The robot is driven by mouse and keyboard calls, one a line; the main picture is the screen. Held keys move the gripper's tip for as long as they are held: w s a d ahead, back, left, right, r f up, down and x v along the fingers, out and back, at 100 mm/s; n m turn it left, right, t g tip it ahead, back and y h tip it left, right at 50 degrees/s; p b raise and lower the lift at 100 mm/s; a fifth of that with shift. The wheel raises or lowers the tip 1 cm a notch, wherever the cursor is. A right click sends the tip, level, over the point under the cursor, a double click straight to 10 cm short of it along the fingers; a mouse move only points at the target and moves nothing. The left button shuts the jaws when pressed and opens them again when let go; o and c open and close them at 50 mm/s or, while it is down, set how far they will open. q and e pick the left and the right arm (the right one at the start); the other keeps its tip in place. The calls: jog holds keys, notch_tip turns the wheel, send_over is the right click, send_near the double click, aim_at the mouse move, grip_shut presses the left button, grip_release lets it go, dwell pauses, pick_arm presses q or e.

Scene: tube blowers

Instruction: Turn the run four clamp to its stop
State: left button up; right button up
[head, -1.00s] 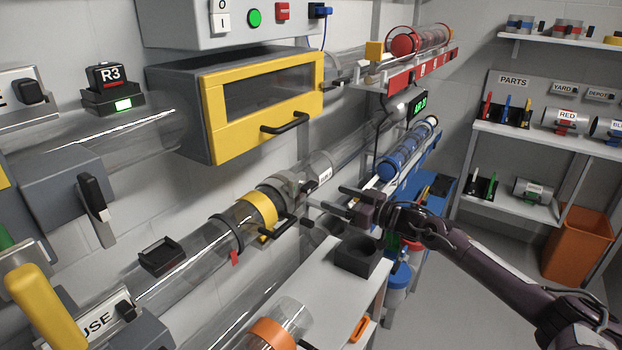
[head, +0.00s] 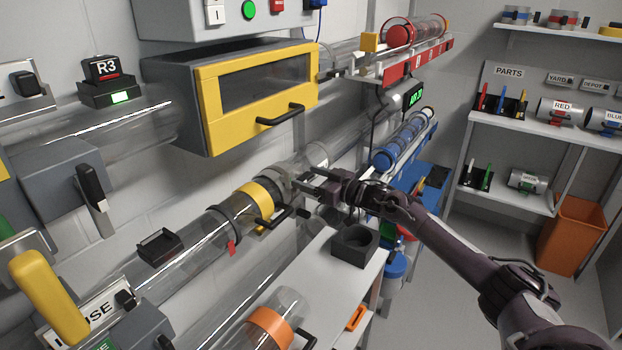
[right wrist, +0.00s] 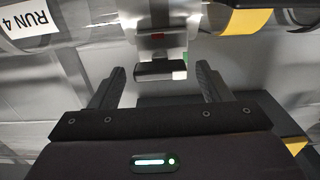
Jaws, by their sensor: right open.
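The run four clamp (head: 279,184) is a grey collar around the clear tube, beside a yellow band (head: 256,198). In the right wrist view its dark lever (right wrist: 161,70) hangs below the tube, with a small red mark above it and a pale green patch at its right. My right gripper (head: 308,189) is open near the clamp. In the right wrist view the lever lies between and just beyond the fingertips (right wrist: 160,72), and I see no contact. The "RUN 4" label (right wrist: 32,18) is on the tube at left. My left gripper is not in view.
A black-handled bar (head: 274,217) sticks out by the yellow band. Below is a grey bench (head: 318,262) with a dark square holder (head: 354,246). A yellow-framed cabinet (head: 210,118) hangs above the tube. Blue racks stand behind my right arm.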

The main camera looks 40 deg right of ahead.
jog(key=shift+c, duration=0.9)
jog(key=c, duration=0.8)
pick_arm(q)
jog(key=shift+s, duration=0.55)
